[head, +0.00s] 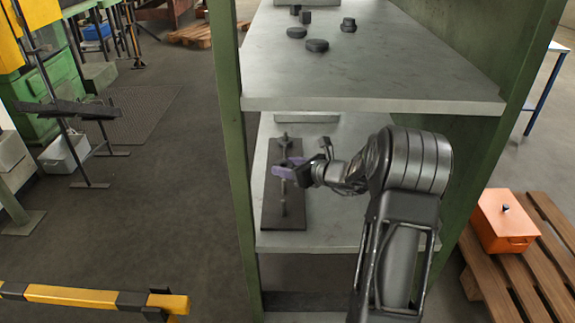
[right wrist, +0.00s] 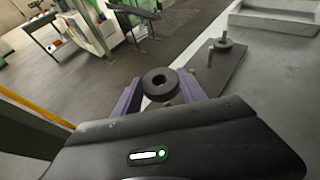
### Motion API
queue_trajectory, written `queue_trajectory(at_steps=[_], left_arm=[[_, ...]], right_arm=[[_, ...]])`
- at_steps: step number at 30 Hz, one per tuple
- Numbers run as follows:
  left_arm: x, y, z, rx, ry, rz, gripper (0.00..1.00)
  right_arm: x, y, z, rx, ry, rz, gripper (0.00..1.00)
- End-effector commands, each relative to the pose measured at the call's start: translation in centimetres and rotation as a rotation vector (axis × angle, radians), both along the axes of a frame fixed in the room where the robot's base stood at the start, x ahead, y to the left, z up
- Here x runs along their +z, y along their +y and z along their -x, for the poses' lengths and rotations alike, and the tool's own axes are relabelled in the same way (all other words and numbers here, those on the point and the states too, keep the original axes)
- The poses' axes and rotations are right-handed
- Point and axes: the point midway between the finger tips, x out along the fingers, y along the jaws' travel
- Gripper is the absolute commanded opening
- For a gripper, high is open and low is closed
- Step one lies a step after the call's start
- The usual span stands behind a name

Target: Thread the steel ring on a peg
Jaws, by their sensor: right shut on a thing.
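The dark steel ring (right wrist: 160,84) is held between the purple fingers of my right gripper (right wrist: 158,95), its hole showing from above. In the head view, my right gripper (head: 288,170) is over the middle of a dark peg board (head: 290,215) on the lower shelf; the ring is hard to make out there. In the right wrist view the board (right wrist: 208,78) extends beyond the ring. An upright peg (right wrist: 224,34) with a dark disc at it stands near its far end. Whether a peg lies under the held ring is hidden. My left gripper is not in view.
The upper shelf (head: 400,80) overhangs the back of the lower shelf and carries several dark pieces. Green posts (head: 228,100) flank the shelves. A grey tray (right wrist: 270,17) lies beyond the board. An orange box (head: 505,220) sits on a pallet at right.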

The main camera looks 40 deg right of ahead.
Motion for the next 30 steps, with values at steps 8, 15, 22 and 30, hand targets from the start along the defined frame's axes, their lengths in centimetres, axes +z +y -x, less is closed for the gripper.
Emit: queue_trajectory(at_steps=[8, 15, 22, 30], left_arm=[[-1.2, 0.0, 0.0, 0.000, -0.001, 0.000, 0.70], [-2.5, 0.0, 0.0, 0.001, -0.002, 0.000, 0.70], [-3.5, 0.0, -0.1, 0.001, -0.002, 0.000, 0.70], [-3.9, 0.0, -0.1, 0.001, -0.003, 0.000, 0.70]], right_arm=[[-1.6, 0.0, 0.0, -0.001, -0.002, 0.000, 0.00], [-2.9, 0.0, 0.0, -0.001, -0.003, 0.000, 0.00], [-3.9, 0.0, -0.1, 0.000, -0.003, 0.001, 0.00], [-4.4, 0.0, -0.1, 0.000, -0.003, 0.001, 0.00]])
